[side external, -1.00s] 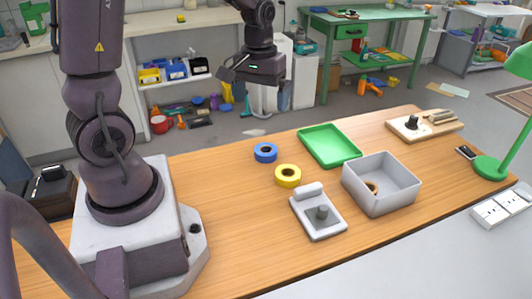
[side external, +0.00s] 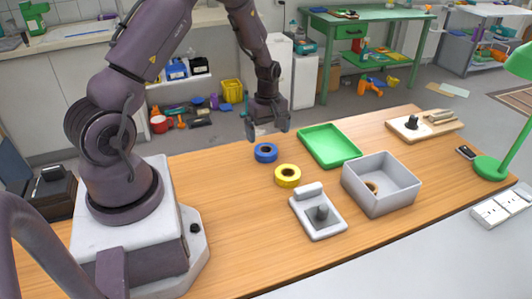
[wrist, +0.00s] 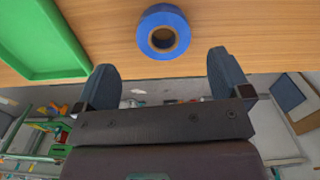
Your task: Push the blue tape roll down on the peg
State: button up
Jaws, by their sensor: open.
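The blue tape roll (side external: 265,152) lies flat on the wooden table near its far edge, left of the green tray. It also shows in the wrist view (wrist: 163,32), ahead of the fingers and roughly between them. My gripper (side external: 268,133) is open and empty, just above and behind the roll at the table's far edge, not touching it. Its two fingers (wrist: 163,80) are spread wide in the wrist view. No roll is on that peg.
A yellow tape roll (side external: 288,176) lies between the blue roll and the peg base. A green tray (side external: 318,135) and a grey box (side external: 403,187) with a brown roll (side external: 372,187) inside stand to the right.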

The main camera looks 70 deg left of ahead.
aim_at(266, 148)
jog(key=f, duration=0.6)
jog(key=shift+s+a+f, duration=0.1)
jog(key=shift+s+f, duration=0.1)
jog(key=shift+f, duration=0.05)
jog(key=c, duration=1)
